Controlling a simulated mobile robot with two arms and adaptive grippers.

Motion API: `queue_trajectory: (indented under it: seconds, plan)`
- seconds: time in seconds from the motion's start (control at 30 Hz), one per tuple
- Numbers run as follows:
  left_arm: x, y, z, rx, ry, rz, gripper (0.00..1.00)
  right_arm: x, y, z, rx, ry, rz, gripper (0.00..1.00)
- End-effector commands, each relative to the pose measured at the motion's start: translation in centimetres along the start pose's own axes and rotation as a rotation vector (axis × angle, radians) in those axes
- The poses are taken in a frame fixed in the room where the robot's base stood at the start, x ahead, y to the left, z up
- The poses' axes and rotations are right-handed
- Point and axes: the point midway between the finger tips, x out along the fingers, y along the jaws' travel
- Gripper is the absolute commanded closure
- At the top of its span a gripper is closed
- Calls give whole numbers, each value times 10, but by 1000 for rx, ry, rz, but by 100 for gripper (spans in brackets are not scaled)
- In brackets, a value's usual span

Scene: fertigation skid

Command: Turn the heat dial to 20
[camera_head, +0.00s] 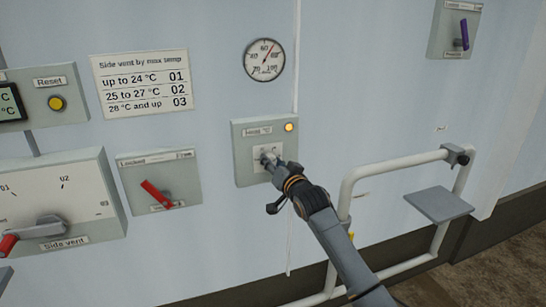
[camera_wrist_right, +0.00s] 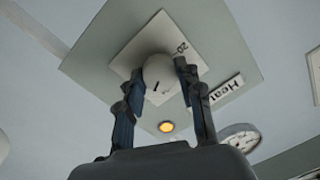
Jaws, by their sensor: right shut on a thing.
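The heat dial is a pale round knob (camera_wrist_right: 158,76) on a white scale plate, with a dark pointer mark on it. A "20" shows on the plate beside the knob in the right wrist view. The dial sits on a grey panel (camera_head: 240,172) labelled "Heat °C" with a lit amber lamp (camera_head: 289,127). My right gripper (camera_head: 270,160) is at the dial, its two fingers on either side of the knob in the right wrist view (camera_wrist_right: 157,85). It is shut on the knob. In the head view the gripper hides most of the dial and scale. My left gripper is not in view.
A white pipe rail (camera_head: 385,163) with a small grey shelf (camera_head: 438,204) stands right of my right arm. A red-handled switch (camera_head: 156,194) and the side vent panel (camera_head: 60,200) are to the left. A round gauge (camera_head: 264,60) hangs above the heat panel.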

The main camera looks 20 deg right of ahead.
Motion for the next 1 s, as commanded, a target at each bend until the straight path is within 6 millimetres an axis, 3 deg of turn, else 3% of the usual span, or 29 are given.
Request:
queue_trajectory:
  seconds: [0.4,1.0]
  plan:
    - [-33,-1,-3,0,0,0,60,0,-2,-2,-399,-21,25,95]
    - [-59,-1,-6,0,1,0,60,0,-3,-1,-966,-49,59,95]
